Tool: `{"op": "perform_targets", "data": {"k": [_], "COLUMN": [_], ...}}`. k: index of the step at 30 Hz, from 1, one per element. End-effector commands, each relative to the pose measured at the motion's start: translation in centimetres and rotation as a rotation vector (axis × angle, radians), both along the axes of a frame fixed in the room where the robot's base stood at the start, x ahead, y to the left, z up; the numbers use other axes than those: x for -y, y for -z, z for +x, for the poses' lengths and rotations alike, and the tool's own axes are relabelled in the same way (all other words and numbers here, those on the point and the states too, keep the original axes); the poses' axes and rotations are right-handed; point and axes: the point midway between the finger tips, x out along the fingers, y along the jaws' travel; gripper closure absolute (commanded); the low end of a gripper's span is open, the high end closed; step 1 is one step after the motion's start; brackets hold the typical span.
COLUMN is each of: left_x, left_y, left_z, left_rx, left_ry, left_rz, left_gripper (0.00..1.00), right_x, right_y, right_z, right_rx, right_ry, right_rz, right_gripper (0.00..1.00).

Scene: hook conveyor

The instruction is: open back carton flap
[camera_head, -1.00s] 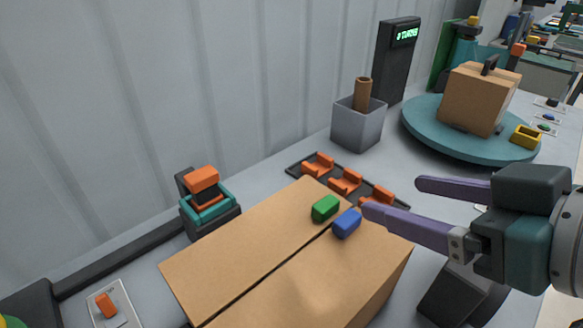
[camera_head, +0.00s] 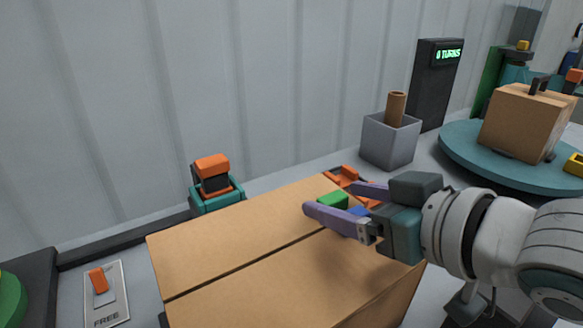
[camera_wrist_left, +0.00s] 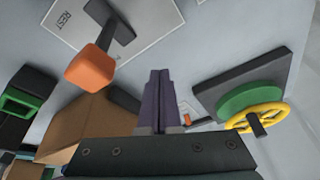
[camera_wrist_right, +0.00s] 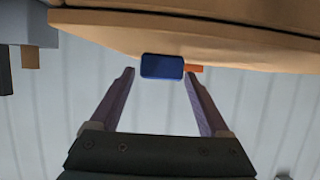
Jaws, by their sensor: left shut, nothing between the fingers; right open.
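A closed brown carton (camera_head: 240,255) stands in front of me in the head view, a dark seam between its two top flaps. A green tab (camera_head: 333,199) sits at the right end of the back flap (camera_head: 235,225). A blue tab (camera_head: 358,211) sits beside it on the front flap (camera_head: 270,285), partly hidden by a finger. My right gripper (camera_head: 332,198) is open at the tabs. In the right wrist view, the blue tab (camera_wrist_right: 162,66) shows between the fingertips; contact cannot be told. My left gripper (camera_wrist_left: 160,72) is shut and empty in the left wrist view.
A grey bin (camera_head: 390,140) with a brown roll, a dark display post (camera_head: 436,85) and a teal turntable (camera_head: 480,165) bearing a box stand behind to the right. An orange-topped teal device (camera_head: 213,185) is behind the carton. A switch plate (camera_head: 106,300) lies at left.

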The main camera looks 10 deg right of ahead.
Motion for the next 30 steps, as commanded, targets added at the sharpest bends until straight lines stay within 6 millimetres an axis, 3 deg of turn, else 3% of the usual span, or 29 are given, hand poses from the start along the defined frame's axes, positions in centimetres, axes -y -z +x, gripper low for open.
{"op": "perform_targets", "data": {"k": [12,30], "left_x": [0.24,0.31], "left_y": [0.17,0.21], "left_z": [-0.04,-0.08], "left_rx": [-0.002,-0.005], "left_ry": [-0.004,-0.005], "left_rz": [-0.008,-0.010], "left_gripper": [1.00,1.00], "right_x": [-0.33,-0.33], "right_y": [0.37,0.36], "right_z": [0.83,0.80], "right_rx": [0.000,0.000], "right_ry": [-0.001,-0.001], "right_rz": [0.000,0.000], "right_gripper": [0.20,0.88]}}
